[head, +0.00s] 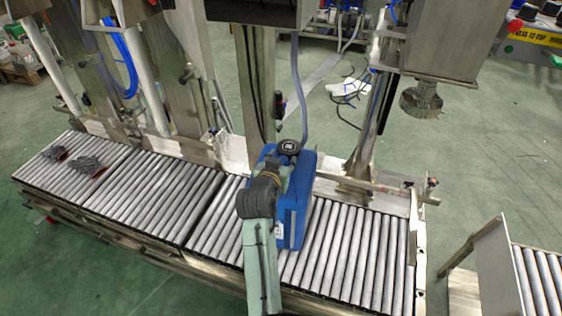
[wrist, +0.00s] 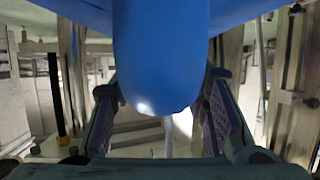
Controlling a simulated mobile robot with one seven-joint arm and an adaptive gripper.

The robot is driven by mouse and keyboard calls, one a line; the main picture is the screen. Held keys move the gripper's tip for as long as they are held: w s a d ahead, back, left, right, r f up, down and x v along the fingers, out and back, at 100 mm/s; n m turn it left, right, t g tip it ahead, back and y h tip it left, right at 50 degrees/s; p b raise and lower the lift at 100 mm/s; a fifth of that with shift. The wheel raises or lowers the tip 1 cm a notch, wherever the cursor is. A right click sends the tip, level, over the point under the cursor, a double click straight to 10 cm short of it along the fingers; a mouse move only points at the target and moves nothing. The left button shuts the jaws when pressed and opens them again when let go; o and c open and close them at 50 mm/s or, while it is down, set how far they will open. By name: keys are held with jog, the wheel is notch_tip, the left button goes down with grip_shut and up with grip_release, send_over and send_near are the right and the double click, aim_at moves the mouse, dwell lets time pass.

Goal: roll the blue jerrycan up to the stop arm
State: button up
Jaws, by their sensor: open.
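The blue jerrycan (head: 299,205) stands upright on the roller conveyor, right of the middle, with its dark cap (head: 289,147) on top. My gripper (head: 278,168) is at the top of the jerrycan, and my arm hides part of its left side. In the wrist view, a rounded blue part of the jerrycan (wrist: 162,55) hangs between the two open fingers (wrist: 165,108), with a gap visible at each side lower down. A thin metal bar (head: 375,185) runs along the conveyor's far side to the right; I cannot tell whether it is the stop arm.
The rollers (head: 340,255) right of the jerrycan are clear up to the conveyor's end. Small dark parts (head: 85,165) lie on the far left rollers. Metal posts and a filling head (head: 421,100) stand behind. A second conveyor (head: 540,285) is at the lower right, across a gap.

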jog(key=shift+c, duration=0.2)
grip_shut()
dwell(0.6)
